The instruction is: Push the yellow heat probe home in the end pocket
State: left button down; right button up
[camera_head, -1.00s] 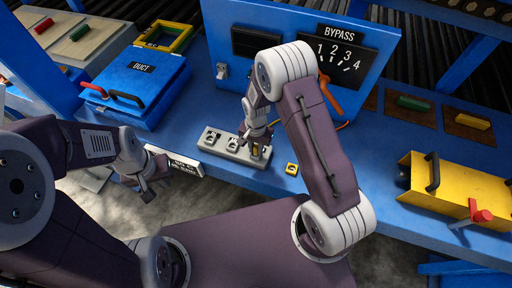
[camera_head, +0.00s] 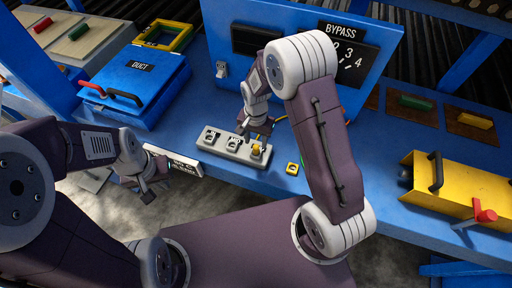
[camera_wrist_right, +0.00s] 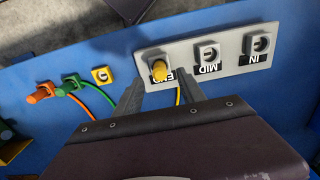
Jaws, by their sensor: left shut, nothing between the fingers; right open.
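The grey pocket block (camera_head: 222,146) lies on the blue bench; the right wrist view shows its pockets (camera_wrist_right: 227,62) labelled END, MID and IN. My left gripper (camera_head: 150,189) is shut and empty, off the bench's front edge.
A small yellow socket piece (camera_head: 291,169) lies right of the block. Orange (camera_wrist_right: 40,92) and green (camera_wrist_right: 72,80) plugs with cables lie beyond it in the wrist view. The BYPASS panel (camera_head: 290,20) rises behind. A blue DUCT box (camera_head: 140,85) stands left, a yellow handled box (camera_head: 450,185) right.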

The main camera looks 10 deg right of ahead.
aim_at(257, 145)
notch_tip(257, 145, up, 4)
jog(key=shift+f, duration=0.25)
dwell(0.5)
jog(key=shift+d+f+b, duration=0.15)
jog(key=shift+b, duration=0.2)
jog(key=s+d+n+b, duration=0.2)
jog(key=s+n, duration=0.1)
jog(key=s, duration=0.3)
jog(key=s+d+r+n+t+b, duration=0.1)
jog(key=s+d+n, duration=0.2)
jog(key=s, duration=0.4)
jog(key=shift+s+d+n+b, duration=0.15)
jog(key=shift+d+n+b, duration=0.15)
jog(key=shift+b, duration=0.1)
